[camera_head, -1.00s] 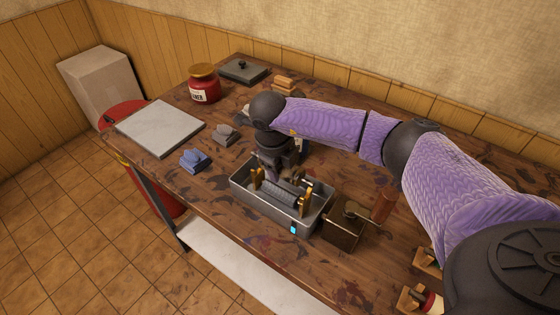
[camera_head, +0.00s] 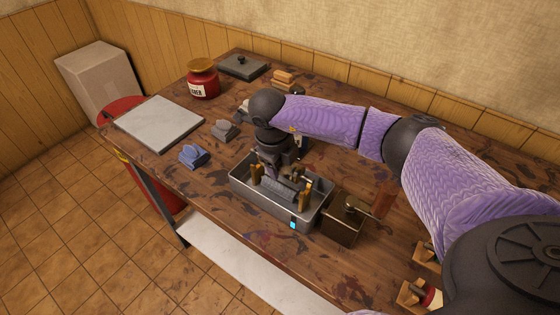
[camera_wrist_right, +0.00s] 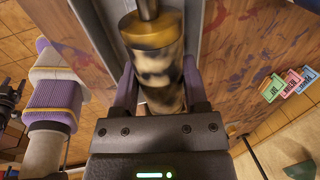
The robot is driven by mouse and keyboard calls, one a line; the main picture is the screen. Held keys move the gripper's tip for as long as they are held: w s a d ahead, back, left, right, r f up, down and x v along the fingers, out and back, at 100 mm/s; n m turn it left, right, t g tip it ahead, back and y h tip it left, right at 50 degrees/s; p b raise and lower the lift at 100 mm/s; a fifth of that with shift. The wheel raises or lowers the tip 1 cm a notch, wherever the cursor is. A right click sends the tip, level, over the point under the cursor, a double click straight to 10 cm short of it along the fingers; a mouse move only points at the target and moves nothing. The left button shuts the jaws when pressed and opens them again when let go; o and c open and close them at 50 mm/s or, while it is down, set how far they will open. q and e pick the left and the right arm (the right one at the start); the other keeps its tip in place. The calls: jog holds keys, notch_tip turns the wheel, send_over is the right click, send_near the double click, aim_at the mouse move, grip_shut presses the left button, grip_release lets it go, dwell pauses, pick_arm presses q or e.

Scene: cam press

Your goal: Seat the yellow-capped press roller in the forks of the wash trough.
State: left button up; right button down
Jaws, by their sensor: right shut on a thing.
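The grey metal wash trough (camera_head: 238,187) stands near the table's front edge, with upright brass forks (camera_head: 305,196) at both ends. My right gripper (camera_head: 282,176) points down over the trough, between the forks. In the right wrist view it is shut on the press roller (camera_wrist_right: 160,75), a blotched black and beige cylinder. Its yellow cap (camera_wrist_right: 150,32) with a metal pin faces the top of that view. A grey ridged cylinder (camera_head: 277,188) shows in the trough in the head view. The gripper partly hides this area, and I cannot tell whether the pins touch the forks.
A brown box with a crank (camera_head: 343,228) stands close to the trough's right end. A blue sponge-like block (camera_head: 193,156), a grey block (camera_head: 223,130), a pale slab (camera_head: 158,123) and a red jar (camera_head: 202,82) lie to the left. Table between them is free.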

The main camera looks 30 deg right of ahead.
aim_at(280, 184)
pick_arm(q)
jog(key=shift+a+r, duration=0.1)
jog(key=shift+a, duration=0.35)
jog(key=shift+d+f, duration=0.2)
jog(key=shift+f, duration=0.05)
pick_arm(e)
jog(key=shift+f, duration=0.25)
pick_arm(q)
jog(key=shift+d+f+b, duration=0.25)
jog(key=shift+b, duration=0.15)
pick_arm(e)
jog(key=shift+f, duration=0.3)
pick_arm(q)
jog(key=shift+s, duration=0.1)
pick_arm(e)
jog(key=shift+f, duration=0.1)
pick_arm(q)
jog(key=shift+f+b, duration=0.3)
pick_arm(e)
jog(key=shift+f, duration=0.35)
pick_arm(q)
jog(key=shift+a, duration=0.15)
pick_arm(e)
jog(key=shift+f+b, duration=0.3)
jog(key=shift+f, duration=0.1)
pick_arm(q)
jog(key=shift+a+f, duration=0.3)
jog(key=shift+f, duration=0.05)
pick_arm(e)
jog(key=shift+f, duration=0.1)
